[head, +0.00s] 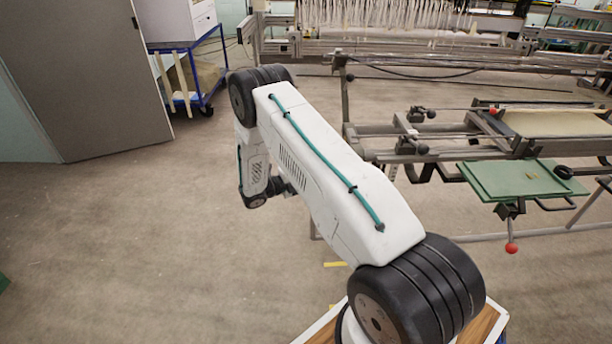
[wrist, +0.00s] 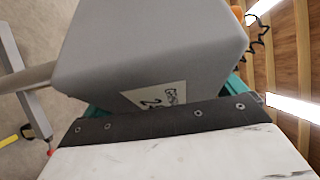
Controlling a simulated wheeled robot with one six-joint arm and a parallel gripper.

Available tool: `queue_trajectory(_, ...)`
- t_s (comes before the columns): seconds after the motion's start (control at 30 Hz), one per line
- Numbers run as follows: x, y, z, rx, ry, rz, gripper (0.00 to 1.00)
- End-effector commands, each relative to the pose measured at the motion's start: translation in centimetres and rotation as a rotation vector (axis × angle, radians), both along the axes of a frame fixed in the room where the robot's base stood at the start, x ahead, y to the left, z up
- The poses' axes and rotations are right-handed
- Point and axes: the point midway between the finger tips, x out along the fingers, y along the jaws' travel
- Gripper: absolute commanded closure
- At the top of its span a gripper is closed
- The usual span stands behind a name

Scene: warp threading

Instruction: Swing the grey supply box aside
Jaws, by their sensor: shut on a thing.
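A grey box (wrist: 150,45) with a white printed label fills the upper middle of the wrist view, close to the camera. My gripper (wrist: 166,98) is shut on it. Teal finger parts show at both sides of the box's near end, mostly hidden behind it and a black bolted strip. In the head view my white arm reaches away to the upper left. Its wrist end hangs low beyond the elbow, and I cannot make out the fingers or the held box there.
A large grey panel (head: 80,80) stands at the left, with a blue cart (head: 205,60) behind it. Loom frames and a green plate (head: 520,180) are at the right. Open floor (head: 130,240) lies at the left and centre. Ceiling lights show in the wrist view.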

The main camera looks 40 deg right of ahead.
Motion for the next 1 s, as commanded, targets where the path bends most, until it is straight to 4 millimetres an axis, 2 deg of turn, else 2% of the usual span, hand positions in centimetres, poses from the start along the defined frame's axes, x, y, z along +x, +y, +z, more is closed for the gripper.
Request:
queue_trajectory(0.17,0.1,0.1,-0.1,0.001,0.001,0.003,0.45)
queue_trajectory(0.2,0.1,0.1,-0.1,0.001,0.001,0.004,0.0)
queue_trajectory(0.43,0.0,0.1,0.0,0.0,0.0,0.001,0.0)
queue_trajectory(0.53,0.2,0.7,0.0,0.001,0.0,0.002,0.0)
queue_trajectory(0.8,1.1,5.2,0.0,0.0,-0.001,0.005,0.0)
queue_trajectory(1.0,1.6,7.4,0.0,0.001,0.0,0.005,0.0)
